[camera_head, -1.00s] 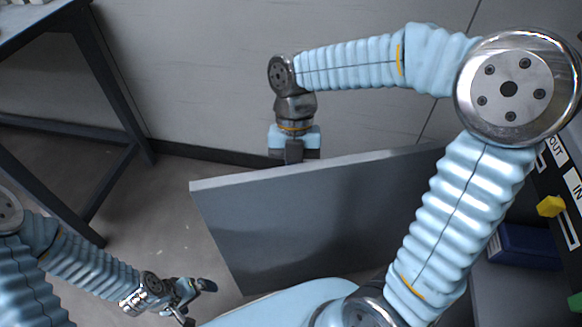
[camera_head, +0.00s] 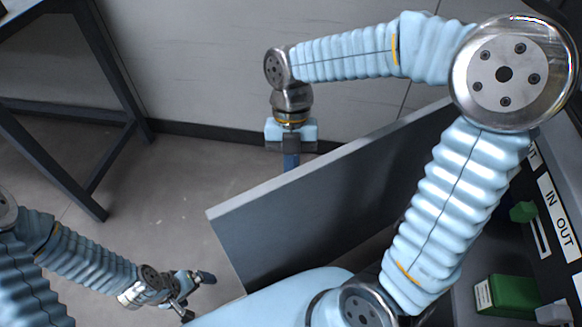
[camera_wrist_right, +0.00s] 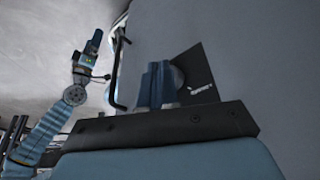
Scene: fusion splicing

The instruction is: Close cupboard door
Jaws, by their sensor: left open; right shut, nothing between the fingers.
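The cupboard door (camera_head: 300,205) is a grey panel standing open, slanting from lower left to upper right. My right arm reaches over it. My right gripper (camera_head: 291,160) is at the door's far side, pointing down beside its top edge, its tips partly hidden by the door. In the right wrist view its blue fingers (camera_wrist_right: 155,85) are together and empty, close to a grey panel (camera_wrist_right: 235,45) with a bar handle (camera_wrist_right: 118,70) and a dark label. Whether they touch the panel I cannot tell. My left gripper (camera_head: 190,291) is open and empty, low at the left.
At right stands a dark unit with IN and OUT labels (camera_head: 556,220), a green box (camera_head: 513,297) and a smaller green piece (camera_head: 523,212). A dark table frame (camera_head: 100,100) stands at the left. Floor (camera_head: 165,195) between it and the door is clear.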

